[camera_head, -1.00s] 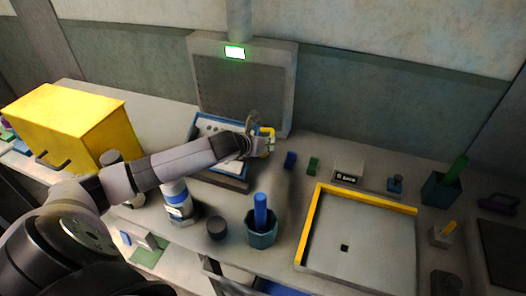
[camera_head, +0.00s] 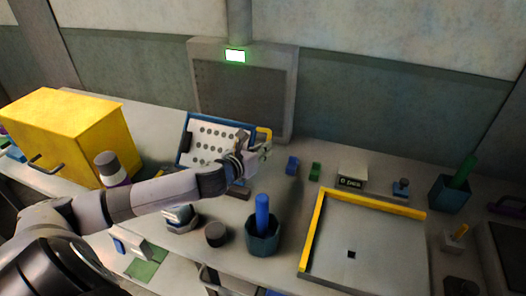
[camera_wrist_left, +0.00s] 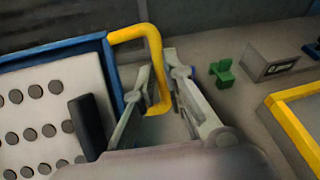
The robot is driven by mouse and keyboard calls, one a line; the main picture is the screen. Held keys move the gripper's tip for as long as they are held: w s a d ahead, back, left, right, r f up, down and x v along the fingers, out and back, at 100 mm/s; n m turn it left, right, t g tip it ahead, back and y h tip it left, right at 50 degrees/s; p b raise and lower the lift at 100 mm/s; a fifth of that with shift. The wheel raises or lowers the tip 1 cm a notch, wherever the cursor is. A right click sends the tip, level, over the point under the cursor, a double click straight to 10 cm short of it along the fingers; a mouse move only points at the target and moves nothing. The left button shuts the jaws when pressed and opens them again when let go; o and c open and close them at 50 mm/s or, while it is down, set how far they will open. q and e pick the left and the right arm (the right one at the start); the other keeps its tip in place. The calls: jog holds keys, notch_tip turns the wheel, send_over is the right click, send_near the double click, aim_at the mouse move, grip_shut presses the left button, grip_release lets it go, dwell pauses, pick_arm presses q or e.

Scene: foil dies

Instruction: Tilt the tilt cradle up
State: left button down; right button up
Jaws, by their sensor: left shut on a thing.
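The tilt cradle (camera_head: 185,152) has a blue frame around a pale plate (camera_head: 213,141) with rows of dark round holes. It stands tilted up, its face turned toward me. A yellow handle (camera_head: 265,131) sticks out at its right side. My left gripper (camera_head: 262,152) is shut on this handle. In the left wrist view the handle (camera_wrist_left: 152,50) curves down between the two fingers (camera_wrist_left: 158,92), with the blue frame (camera_wrist_left: 60,47) and holed plate (camera_wrist_left: 45,115) to the left. My right gripper is not in view.
A grey panel with a green light (camera_head: 235,55) stands behind the cradle. A yellow cabinet (camera_head: 70,130) is at left. A cup with a blue rod (camera_head: 262,235) and a yellow-edged tray (camera_head: 390,245) are to the right. Small blue (camera_head: 292,165) and green (camera_head: 315,171) pieces lie near the gripper.

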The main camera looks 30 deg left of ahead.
pick_arm(q)
jog(key=shift+r, duration=0.15)
jog(key=c, duration=2)
grip_release()
jog(key=shift+s, duration=0.1)
jog(key=shift+o, duration=1.2)
jog(key=shift+s+r, duration=0.15)
jog(key=shift+s, duration=0.1)
jog(key=shift+o, duration=0.5)
jog(key=shift+w+f, duration=0.15)
jog(key=shift+f, duration=0.05)
jog(key=v, duration=1.2)
